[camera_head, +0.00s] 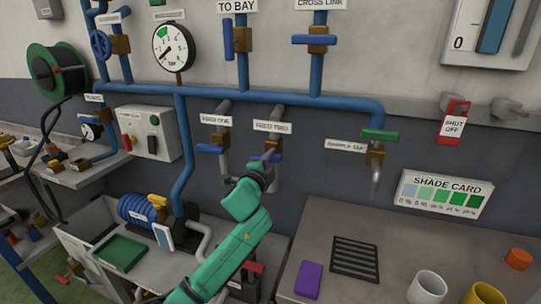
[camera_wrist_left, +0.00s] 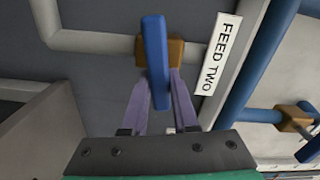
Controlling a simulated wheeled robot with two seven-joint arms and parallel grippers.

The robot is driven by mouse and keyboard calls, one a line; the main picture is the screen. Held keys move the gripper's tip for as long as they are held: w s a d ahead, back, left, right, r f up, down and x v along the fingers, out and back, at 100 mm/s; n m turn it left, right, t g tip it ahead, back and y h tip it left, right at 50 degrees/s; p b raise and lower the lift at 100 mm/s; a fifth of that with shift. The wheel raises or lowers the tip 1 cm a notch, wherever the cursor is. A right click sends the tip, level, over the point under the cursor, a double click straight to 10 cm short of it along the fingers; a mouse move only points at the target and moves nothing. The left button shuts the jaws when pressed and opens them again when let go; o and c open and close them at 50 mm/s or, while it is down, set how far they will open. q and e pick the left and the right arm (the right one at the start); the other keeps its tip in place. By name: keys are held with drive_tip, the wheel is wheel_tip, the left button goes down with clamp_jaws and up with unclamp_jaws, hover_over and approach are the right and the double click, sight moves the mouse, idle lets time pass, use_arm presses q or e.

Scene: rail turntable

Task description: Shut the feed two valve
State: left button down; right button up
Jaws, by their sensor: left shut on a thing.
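The feed two valve has a brass body (camera_wrist_left: 175,52) and a blue lever handle (camera_wrist_left: 153,45), beside a white FEED TWO label (camera_wrist_left: 222,55). In the head view the blue handle (camera_head: 267,156) lies roughly level, across the grey pipe below the FEED TWO label (camera_head: 272,127). My left gripper (camera_head: 264,168) reaches up to it on a green arm. In the left wrist view its two fingers (camera_wrist_left: 160,95) are closed around the lower part of the handle, one on each side. The handle looks crosswise to the pipe there too. My right gripper is not in view.
The feed one valve (camera_head: 211,148) is close on the left. The sample tap (camera_head: 376,155) hangs to the right. A blue main pipe (camera_head: 230,93) runs above. Below right is a grey worktop (camera_head: 400,255) with a purple block (camera_head: 308,279) and mugs.

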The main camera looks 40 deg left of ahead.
use_arm(q)
drive_tip(key=shift+a+r+m+p, duration=0.1)
drive_tip(key=shift+m+p, duration=0.2)
drive_tip(key=shift+m, duration=0.8)
drive_tip(key=c, duration=0.8)
unclamp_jaws()
drive_tip(key=shift+o, duration=0.6)
drive_tip(key=shift+w+a+f, duration=0.15)
drive_tip(key=shift+f, duration=0.1)
drive_tip(key=shift+s, duration=0.25)
drive_tip(key=b+v, duration=0.2)
drive_tip(key=v, duration=1.2)
drive_tip(key=shift+b, duration=0.4)
